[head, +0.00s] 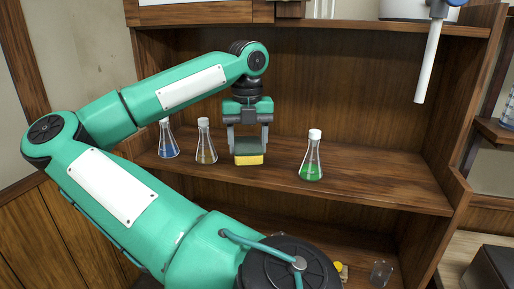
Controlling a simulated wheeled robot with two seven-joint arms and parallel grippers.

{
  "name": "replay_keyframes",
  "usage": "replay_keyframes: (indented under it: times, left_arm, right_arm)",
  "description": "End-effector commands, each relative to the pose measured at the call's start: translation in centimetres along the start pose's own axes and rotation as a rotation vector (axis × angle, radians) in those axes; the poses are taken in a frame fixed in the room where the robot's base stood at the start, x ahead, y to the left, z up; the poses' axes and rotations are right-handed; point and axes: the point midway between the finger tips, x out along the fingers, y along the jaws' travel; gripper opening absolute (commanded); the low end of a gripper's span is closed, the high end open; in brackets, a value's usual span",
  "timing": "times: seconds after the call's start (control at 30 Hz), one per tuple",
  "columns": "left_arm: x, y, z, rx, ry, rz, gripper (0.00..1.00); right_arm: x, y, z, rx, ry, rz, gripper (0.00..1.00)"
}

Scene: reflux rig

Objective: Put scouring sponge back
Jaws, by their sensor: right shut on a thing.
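The scouring sponge (249,160) is yellow with a dark green top. My right gripper (248,145) points down and is shut on it, with one finger on each side. The sponge is over the middle shelf (370,190) of a wooden cabinet, between a flask with brownish liquid and a flask with green liquid. I cannot tell whether its underside touches the shelf. My left gripper is not in view.
Capped flasks with blue (168,146) and brownish (206,150) contents stand left of the sponge. A green flask (312,165) stands to its right. A small clear glass (380,273) is lower down. The shelf's right part is clear.

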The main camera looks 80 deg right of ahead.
Motion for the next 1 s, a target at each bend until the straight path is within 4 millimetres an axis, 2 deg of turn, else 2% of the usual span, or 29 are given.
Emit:
replay_keyframes:
  times: [0.03, 0.1, 0.33, 0.5, 0.67, 0.87, 1.0]
  left_arm:
    - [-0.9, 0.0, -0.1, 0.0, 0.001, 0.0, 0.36]
    - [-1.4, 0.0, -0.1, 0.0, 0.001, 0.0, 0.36]
    - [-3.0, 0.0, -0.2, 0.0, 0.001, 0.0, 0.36]
    - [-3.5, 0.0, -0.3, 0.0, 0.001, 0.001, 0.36]
    - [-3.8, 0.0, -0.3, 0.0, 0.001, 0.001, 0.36]
    - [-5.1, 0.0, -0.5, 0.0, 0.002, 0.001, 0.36]
    - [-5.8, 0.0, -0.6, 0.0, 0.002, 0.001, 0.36]
  right_arm:
    - [-0.5, -0.6, 1.2, 0.001, 0.003, -0.002, 0.39]
    - [-0.5, -1.3, 2.8, 0.001, 0.002, -0.003, 0.39]
    - [-0.3, -3.0, 7.1, 0.001, 0.001, -0.001, 0.39]
    - [2.2, -2.8, 6.8, 0.0, 0.0, -0.002, 0.39]
    - [3.3, -2.8, 6.8, -0.001, 0.0, -0.001, 0.39]
    - [6.0, -2.8, 6.7, 0.0, 0.001, -0.002, 0.39]
    - [6.7, -3.0, 7.1, 0.0, -0.001, -0.002, 0.39]
